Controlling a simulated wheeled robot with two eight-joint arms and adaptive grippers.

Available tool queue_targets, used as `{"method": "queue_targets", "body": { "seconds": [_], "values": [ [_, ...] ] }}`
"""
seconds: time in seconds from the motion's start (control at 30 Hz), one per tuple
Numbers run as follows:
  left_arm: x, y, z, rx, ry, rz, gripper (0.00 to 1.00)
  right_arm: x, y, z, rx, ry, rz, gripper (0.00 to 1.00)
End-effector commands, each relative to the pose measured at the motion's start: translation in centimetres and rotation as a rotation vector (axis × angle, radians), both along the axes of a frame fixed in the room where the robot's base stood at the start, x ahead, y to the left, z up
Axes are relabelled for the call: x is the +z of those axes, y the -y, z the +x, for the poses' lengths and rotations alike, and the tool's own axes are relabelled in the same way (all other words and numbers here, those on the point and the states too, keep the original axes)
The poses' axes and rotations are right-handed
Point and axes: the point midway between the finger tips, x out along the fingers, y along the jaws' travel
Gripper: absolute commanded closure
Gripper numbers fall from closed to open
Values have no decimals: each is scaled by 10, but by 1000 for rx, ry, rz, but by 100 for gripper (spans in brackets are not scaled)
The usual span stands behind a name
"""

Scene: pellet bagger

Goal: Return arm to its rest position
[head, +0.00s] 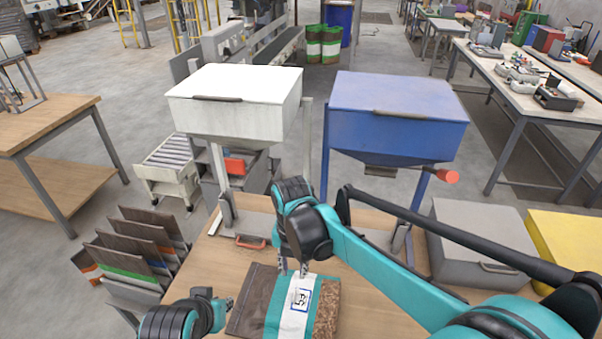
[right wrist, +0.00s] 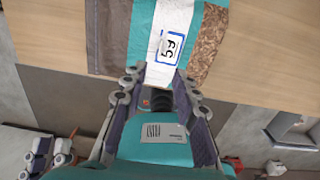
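A bag (head: 273,304) lies on the wooden table, with a dark brown end, teal bands, a white label marked in blue and a brown pellet-filled end. It also shows in the right wrist view (right wrist: 145,30). My right gripper (head: 293,270) points down at the bag's far edge by the label. In the right wrist view its two fingers (right wrist: 157,76) stand apart with nothing clearly held between them; contact with the bag cannot be told. My left gripper (head: 226,303) is low at the left, beside the bag; its finger gap is unclear.
A white hopper (head: 235,105) and a blue hopper (head: 395,112) stand behind the table. A grey box (head: 472,245) and a yellow box (head: 565,245) are at the right. A rack of flat bags (head: 130,250) stands left. An orange handle (head: 250,241) lies near the white hopper.

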Motion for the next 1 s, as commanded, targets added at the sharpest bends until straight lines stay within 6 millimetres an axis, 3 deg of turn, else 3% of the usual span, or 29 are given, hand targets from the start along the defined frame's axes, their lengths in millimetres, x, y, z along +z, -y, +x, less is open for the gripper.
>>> {"method": "queue_targets", "body": {
  "seconds": [0.17,0.27,0.53,0.8,1.0],
  "values": [
    [-1,0,0,0,0,0,81,4,11,-3,-107,19,9,71],
    [-3,0,0,0,0,0,81,12,31,-10,-338,61,36,71],
    [-9,0,0,0,0,0,81,29,107,-45,-1300,189,231,71],
    [-15,0,0,0,0,0,81,21,167,-87,-2231,202,573,71],
    [-18,0,0,0,0,0,81,10,191,-106,-2670,132,812,71]
  ]
}}
